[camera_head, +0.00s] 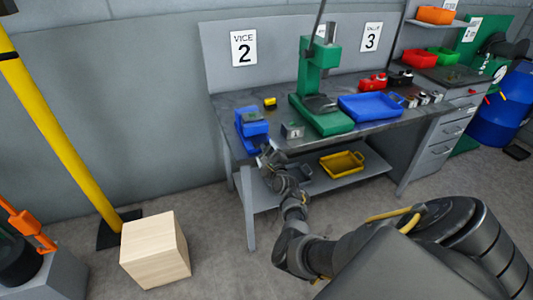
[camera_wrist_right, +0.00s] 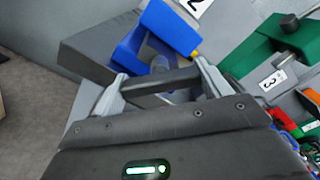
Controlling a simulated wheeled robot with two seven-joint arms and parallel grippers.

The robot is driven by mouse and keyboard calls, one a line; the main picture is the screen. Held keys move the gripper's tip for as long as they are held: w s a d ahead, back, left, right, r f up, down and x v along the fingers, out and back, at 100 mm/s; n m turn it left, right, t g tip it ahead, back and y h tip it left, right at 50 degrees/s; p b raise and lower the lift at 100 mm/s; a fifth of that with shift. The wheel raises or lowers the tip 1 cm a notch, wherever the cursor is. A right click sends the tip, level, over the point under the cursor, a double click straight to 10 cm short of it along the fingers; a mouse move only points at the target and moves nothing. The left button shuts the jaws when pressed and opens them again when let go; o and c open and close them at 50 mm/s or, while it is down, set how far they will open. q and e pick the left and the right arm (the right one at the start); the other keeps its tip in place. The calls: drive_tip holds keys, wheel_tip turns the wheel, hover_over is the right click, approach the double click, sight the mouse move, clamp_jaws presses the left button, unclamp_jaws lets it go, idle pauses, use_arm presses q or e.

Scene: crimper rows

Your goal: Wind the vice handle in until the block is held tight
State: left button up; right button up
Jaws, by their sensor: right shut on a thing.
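The blue vice (camera_head: 253,130) stands at the left front corner of the bench, below the sign with a 2. A grey piece (camera_head: 252,117) shows at its top; I cannot tell how tightly it is held. In the right wrist view the blue vice (camera_wrist_right: 170,26) is just beyond my fingers. My right gripper (camera_head: 265,158) is at the front of the vice, below the bench top's edge. In the right wrist view its two fingers (camera_wrist_right: 160,84) are shut on a dark grey bar, the vice handle (camera_wrist_right: 163,80). My left gripper is out of view.
A small grey box (camera_head: 292,130) and a green press (camera_head: 318,85) stand right of the vice, with a blue tray (camera_head: 370,108) beyond. A yellow bin (camera_head: 342,163) sits on the lower shelf. A wooden cube (camera_head: 155,250) and yellow post (camera_head: 60,135) stand left.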

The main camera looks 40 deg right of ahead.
drive_tip(key=shift+a+f, duration=0.1)
drive_tip(key=o, duration=1)
drive_tip(key=v, duration=1)
drive_tip(key=shift+s+a+b, duration=0.2)
drive_tip(key=shift+s+b, duration=0.15)
drive_tip(key=shift+b, duration=0.05)
